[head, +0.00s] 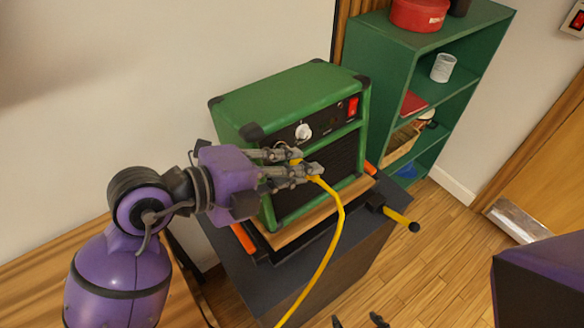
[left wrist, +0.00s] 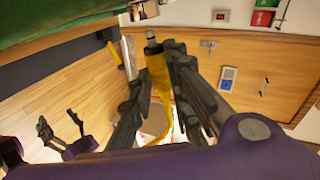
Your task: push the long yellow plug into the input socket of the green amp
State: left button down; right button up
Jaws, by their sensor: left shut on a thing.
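The green amp (head: 290,92) stands upright on a wooden board, its black panel with a white knob (head: 303,131) and a red switch (head: 353,107) at the top front. Its green edge also shows at the upper left of the left wrist view (left wrist: 60,32). My left gripper (head: 306,162) is in front of the panel, below the knob, shut on the long yellow plug (left wrist: 157,68). The plug's grey tip shows bare beyond the fingers. The yellow cable (head: 336,232) hangs down from the gripper. I cannot make out the input socket. My right gripper (head: 358,321) is open and empty at the bottom edge.
The amp's dark stand (head: 345,262) has a yellow handle (head: 400,217) sticking out at the right and orange parts (head: 243,238) beside the board. A green shelf (head: 385,75) stands behind at the right. Wooden floor (head: 440,270) is clear at the right.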

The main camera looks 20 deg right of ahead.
pick_arm(q)
jog(key=shift+w+p, duration=0.15)
jog(key=shift+p, duration=0.3)
pick_arm(e)
jog(key=shift+w+r, duration=0.6)
jog(key=shift+r, duration=0.1)
jog(key=shift+w+r, duration=0.25)
jog(key=shift+r, duration=0.05)
pick_arm(q)
jog(key=shift+w, duration=0.1)
pick_arm(e)
jog(key=shift+w+r, duration=0.1)
jog(key=shift+r, duration=0.05)
pick_arm(q)
jog(key=shift+w+a+f+p, duration=0.1)
jog(key=shift+w+a+p, duration=0.1)
jog(key=shift+w+p, duration=0.25)
pick_arm(e)
jog(key=shift+w+r+t, duration=0.3)
jog(key=shift+r, duration=0.1)
dwell(0.5)
pick_arm(q)
jog(key=shift+w+a+p, duration=0.1)
jog(key=shift+w+p, duration=0.1)
jog(key=shift+p, duration=0.15)
pick_arm(e)
jog(key=shift+w+r, duration=0.4)
jog(key=shift+r, duration=0.15)
